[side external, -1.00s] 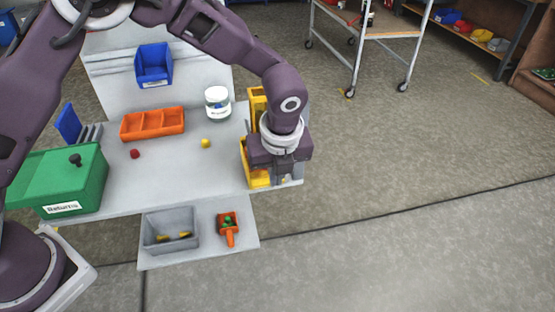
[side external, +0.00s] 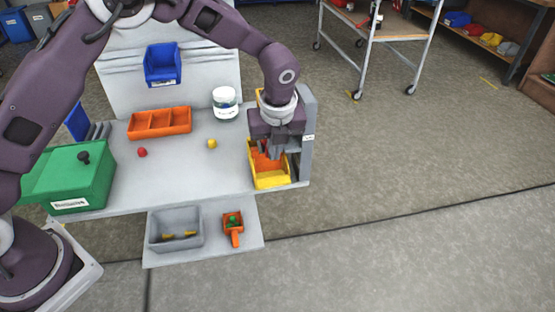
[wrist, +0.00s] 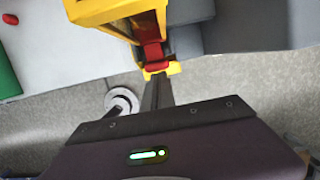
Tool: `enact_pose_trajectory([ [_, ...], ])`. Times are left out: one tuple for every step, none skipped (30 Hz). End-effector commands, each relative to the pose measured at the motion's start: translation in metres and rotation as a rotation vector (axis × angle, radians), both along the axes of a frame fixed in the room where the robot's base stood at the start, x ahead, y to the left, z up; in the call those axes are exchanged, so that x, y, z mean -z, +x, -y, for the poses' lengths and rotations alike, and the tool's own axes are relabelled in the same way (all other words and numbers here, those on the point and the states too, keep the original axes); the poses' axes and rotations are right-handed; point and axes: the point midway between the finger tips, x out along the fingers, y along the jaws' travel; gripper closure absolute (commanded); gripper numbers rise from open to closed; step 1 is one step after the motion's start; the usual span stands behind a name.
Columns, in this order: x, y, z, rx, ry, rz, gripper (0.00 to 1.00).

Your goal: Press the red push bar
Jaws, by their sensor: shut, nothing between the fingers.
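A yellow unit (side external: 271,179) with a grey upright housing (side external: 307,135) stands at the right end of the white table. In the wrist view a red part (wrist: 153,54), which looks like the push bar, sits in the yellow frame (wrist: 110,12) beside grey surfaces. My gripper (side external: 275,155) is shut and empty, pointing down over the yellow unit. In the wrist view my gripper (wrist: 157,88) is just below the red part in the picture. I cannot tell whether they touch. The gripper hides part of the unit in the side view.
A white jar (side external: 225,103) stands behind and left of the unit. An orange divided tray (side external: 160,123), a yellow ball (side external: 212,143), a red ball (side external: 142,152) and a green box (side external: 82,180) are further left. A grey bin (side external: 174,230) and an orange scoop (side external: 233,228) lie in front.

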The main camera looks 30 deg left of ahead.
Motion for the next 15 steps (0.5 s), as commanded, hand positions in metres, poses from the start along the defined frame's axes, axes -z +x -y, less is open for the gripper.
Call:
enact_pose_trajectory([
  [-0.0002,0.0041,-0.0052,-0.004,0.002,0.004,1.0],
  [-0.0001,0.0048,-0.0059,-0.003,0.003,0.004,1.0],
  [-0.0002,0.0053,-0.0064,-0.003,0.003,0.004,1.0],
  [-0.0003,0.0054,-0.0066,-0.002,0.003,0.004,1.0],
  [-0.0004,0.0054,-0.0067,-0.002,0.004,0.005,1.0],
  [-0.0004,0.0056,-0.007,-0.002,0.005,0.005,1.0],
  [-0.0005,0.0057,-0.0071,-0.003,0.004,0.005,1.0],
  [-0.0005,0.0058,-0.0073,-0.003,0.005,0.006,1.0],
  [-0.0005,0.006,-0.0075,-0.003,0.005,0.006,1.0],
  [-0.0006,0.0061,-0.0077,-0.003,0.006,0.007,1.0],
  [-0.0007,0.0061,-0.0078,-0.003,0.006,0.007,1.0],
  [-0.0008,0.0055,-0.0072,-0.003,0.006,0.007,1.0],
  [-0.0008,0.0045,-0.006,-0.003,0.006,0.007,1.0],
  [-0.001,0.0027,-0.004,-0.002,0.006,0.007,1.0],
  [-0.0011,-0.0011,0.0001,-0.001,0.005,0.006,1.0],
])
